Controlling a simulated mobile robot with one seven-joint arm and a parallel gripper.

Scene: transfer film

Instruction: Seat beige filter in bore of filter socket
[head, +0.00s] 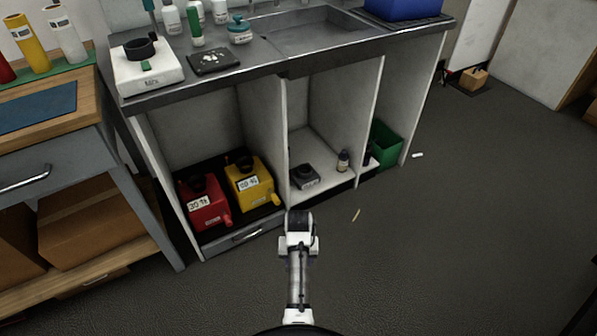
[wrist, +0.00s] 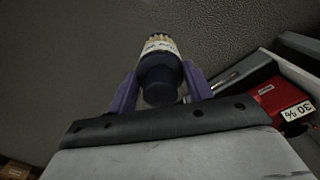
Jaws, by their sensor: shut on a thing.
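My gripper (head: 299,220) is low in front of the open cabinet in the head view, seen from behind. In the wrist view its two purple fingers (wrist: 160,82) are shut on a round filter (wrist: 158,46) with a beige ribbed far end, a pale lettered band and a dark near end. My arm hides this filter in the head view. A low dark block with a round top opening, possibly the filter socket (head: 304,177), sits on the middle compartment floor, beyond my gripper. I cannot tell for sure that it is the socket. The held filter is apart from it.
Red (head: 204,203) and yellow (head: 249,182) canisters stand in the left compartment. Partition walls bound the compartment, below the sink counter (head: 270,48). A green bin (head: 386,146) is at right. Open floor lies right.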

